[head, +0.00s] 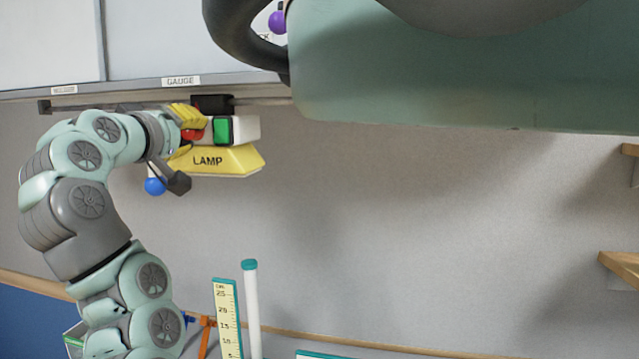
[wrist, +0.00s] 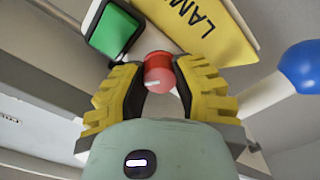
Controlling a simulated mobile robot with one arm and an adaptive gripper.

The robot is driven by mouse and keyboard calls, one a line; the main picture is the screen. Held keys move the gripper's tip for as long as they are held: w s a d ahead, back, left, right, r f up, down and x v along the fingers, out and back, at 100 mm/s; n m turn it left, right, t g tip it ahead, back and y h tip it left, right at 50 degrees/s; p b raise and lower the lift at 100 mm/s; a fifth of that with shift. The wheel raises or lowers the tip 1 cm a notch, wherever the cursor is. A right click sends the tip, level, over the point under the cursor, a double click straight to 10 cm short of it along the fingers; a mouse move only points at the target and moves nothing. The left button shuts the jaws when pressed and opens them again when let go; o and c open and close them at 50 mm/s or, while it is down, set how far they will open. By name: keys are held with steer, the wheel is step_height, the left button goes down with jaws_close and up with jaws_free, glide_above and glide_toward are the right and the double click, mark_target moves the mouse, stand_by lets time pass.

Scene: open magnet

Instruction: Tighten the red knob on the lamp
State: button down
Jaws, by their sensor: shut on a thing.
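The lamp (head: 215,161) is a yellow block lettered LAMP with a white housing, mounted below the board's rail at the upper left of the head view. It also shows at the top of the wrist view (wrist: 222,32). The red knob (wrist: 158,72) is round with a white mark, and sits between the yellow fingers of my gripper (wrist: 160,80). The fingers are shut on its sides. In the head view my gripper (head: 190,125) reaches the lamp from the left and hides most of the knob.
A green button (head: 221,131) is beside the knob on the housing. A blue ball (head: 155,186) hangs by the lamp's left side. A ruler (head: 227,315) and a white tube (head: 251,310) stand below. The grey wall to the right of the lamp is clear.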

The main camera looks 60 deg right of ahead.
steer(key=shift+m+b, duration=0.5)
steer(key=shift+b, duration=0.2)
steer(key=c, duration=0.7)
jaws_free()
steer(key=shift+o, duration=0.2)
steer(key=shift+r+p, duration=0.15)
steer(key=shift+p, duration=0.4)
